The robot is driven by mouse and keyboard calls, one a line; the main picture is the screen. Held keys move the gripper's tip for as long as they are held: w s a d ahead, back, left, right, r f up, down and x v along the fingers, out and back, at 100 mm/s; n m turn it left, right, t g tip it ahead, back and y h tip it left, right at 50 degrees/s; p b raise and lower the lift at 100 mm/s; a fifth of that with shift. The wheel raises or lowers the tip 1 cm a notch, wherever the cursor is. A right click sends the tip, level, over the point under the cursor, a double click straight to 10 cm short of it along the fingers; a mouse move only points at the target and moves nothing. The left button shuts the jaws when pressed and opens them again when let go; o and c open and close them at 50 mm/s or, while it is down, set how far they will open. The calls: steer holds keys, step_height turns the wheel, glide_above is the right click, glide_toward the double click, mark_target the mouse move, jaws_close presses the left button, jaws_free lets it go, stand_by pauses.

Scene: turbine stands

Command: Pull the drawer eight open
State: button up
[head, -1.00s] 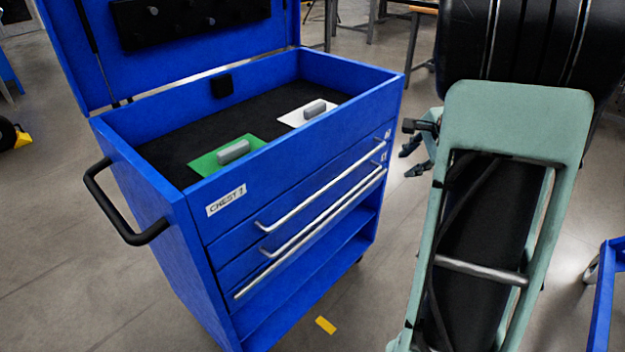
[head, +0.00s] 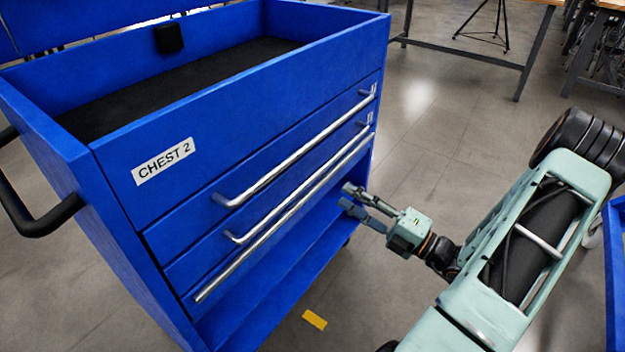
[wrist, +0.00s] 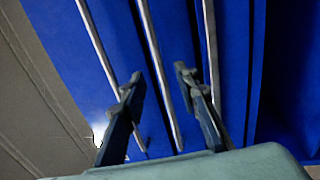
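The blue chest (head: 240,130) is labelled CHEST 2 and has stacked drawer fronts with long silver bars: an upper handle (head: 295,151), a second handle (head: 300,185) and a long lower bar (head: 280,223). The small drawer labels at the right are too small to read, so I cannot tell which drawer is eight. The drawers look shut. My gripper (head: 347,196) is open and empty, near the right end of the bars. In the wrist view, the middle bar (wrist: 158,65) runs between the open fingers (wrist: 159,77); contact is not clear.
An open shelf (head: 310,240) lies below the drawers. A black side handle (head: 45,220) sticks out at the left. A blue frame (head: 616,250) stands at the right edge. A yellow floor mark (head: 315,319) and open floor lie before the chest.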

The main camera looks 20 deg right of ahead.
mark_target(318, 176)
steer(key=b+x, duration=0.1)
steer(key=x, duration=0.4)
steer(key=b+x, duration=0.1)
steer(key=x, duration=0.4)
steer(key=shift+w+r+b, duration=0.25)
steer(key=shift+w+b, duration=0.05)
steer(key=shift+b, duration=0.05)
steer(key=shift+c, duration=0.7)
jaws_close()
